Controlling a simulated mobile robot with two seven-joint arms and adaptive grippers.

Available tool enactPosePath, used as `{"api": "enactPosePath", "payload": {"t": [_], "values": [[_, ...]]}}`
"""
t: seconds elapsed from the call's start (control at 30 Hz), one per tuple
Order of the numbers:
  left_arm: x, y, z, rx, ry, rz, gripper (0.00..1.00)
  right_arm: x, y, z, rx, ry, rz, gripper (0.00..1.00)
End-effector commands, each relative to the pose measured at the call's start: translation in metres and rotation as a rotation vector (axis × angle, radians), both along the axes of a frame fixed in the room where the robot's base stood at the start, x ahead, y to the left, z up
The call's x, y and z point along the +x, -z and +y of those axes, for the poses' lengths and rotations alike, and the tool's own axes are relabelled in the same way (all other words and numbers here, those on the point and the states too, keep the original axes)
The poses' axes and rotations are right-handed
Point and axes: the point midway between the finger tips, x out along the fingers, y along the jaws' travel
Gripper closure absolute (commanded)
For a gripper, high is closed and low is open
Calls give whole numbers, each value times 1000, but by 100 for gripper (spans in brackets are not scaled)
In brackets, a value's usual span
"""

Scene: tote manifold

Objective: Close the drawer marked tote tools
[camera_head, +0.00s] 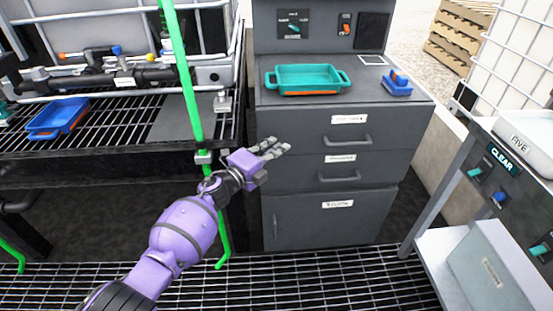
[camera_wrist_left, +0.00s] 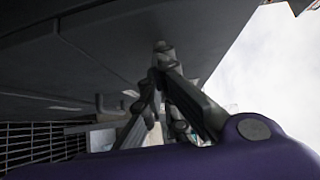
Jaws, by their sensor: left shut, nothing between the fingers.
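The dark grey cabinet (camera_head: 290,130) stands at centre in the head view. Its upper drawer (camera_head: 395,128) has a white label and a bar handle (camera_head: 348,140). A second drawer (camera_head: 375,168) below it also has a label and a bar handle (camera_head: 339,178). The label writing is too small to read, so I cannot tell which is marked tote tools. How far either drawer stands out is unclear. My left gripper (camera_head: 283,145) is shut and empty, in front of the drawers' left part. In the left wrist view its fingertips (camera_wrist_left: 163,47) meet close to a dark grey surface; contact is unclear.
A teal tray (camera_head: 307,78) and a blue item (camera_head: 397,84) sit on the cabinet top. A labelled door (camera_head: 338,222) is below the drawers. A green pole (camera_head: 186,80) rises beside my left arm. A rack (camera_head: 100,130) stands left and a control panel (camera_head: 500,185) right.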

Motion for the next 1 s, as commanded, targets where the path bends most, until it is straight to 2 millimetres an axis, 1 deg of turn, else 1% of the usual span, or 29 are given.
{"api": "enactPosePath", "payload": {"t": [0.03,0.23,0.67,0.77,0.83,1.0], "values": [[2,1,0,0,1,0,100,-1,3,-1,0,2,3,68],[7,0,0,1,0,-1,100,-5,5,-2,0,6,10,68],[7,-2,3,1,-4,-2,100,-10,8,-2,0,12,20,68],[1,-1,8,3,-4,-3,100,-9,8,-2,-1,10,18,68],[-6,-1,15,4,-3,-3,100,-8,7,-2,-1,10,18,68],[-33,0,37,5,1,-2,100,-8,7,-2,-1,9,16,68]]}}
